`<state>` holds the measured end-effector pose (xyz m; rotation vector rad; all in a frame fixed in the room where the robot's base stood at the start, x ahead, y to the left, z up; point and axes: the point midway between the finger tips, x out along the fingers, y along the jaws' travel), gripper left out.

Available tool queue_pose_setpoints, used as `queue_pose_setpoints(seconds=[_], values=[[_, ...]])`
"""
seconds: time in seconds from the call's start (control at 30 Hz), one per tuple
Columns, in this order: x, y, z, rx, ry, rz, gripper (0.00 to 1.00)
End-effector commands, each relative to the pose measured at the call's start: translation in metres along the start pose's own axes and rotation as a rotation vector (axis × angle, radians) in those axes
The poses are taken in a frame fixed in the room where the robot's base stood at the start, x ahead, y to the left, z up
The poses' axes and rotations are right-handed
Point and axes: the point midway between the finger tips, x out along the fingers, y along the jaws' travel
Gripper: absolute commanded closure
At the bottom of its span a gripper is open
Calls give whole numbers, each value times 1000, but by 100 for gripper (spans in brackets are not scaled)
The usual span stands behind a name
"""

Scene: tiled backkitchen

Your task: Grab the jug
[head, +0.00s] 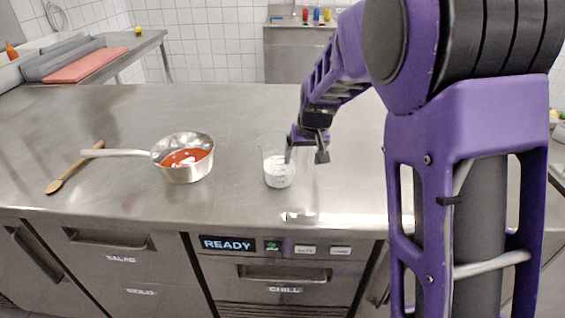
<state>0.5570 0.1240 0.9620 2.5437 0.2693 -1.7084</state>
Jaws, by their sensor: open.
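The jug (278,172) is a small clear measuring jug with white contents. It stands upright on the steel counter, right of the saucepan. My gripper (304,155) is open at the jug's right side, close to its upper part. One finger looks to overlap the jug's right edge in this view; I cannot tell whether it touches. The jug's handle is not clearly visible.
A saucepan (187,171) with red sauce stands left of the jug, its handle pointing left. A wooden spoon (73,169) lies farther left. The steel counter (120,115) is clear behind them. A red cutting board (87,65) lies on the back-left table.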

Motion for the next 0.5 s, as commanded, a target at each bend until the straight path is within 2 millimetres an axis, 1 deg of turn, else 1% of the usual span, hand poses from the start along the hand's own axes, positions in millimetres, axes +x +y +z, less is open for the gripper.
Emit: queue_pose_setpoints(seconds=[0.2, 0.23, 0.37, 0.4, 0.47, 0.5], values=[[1, 0, 0, 0, 1, 0, 16], [1, 0, 0, 0, 1, 0, 18], [1, 0, 0, 0, 1, 0, 42], [1, 0, 0, 0, 1, 0, 49], [1, 0, 0, 0, 1, 0, 60], [1, 0, 0, 0, 1, 0, 67]])
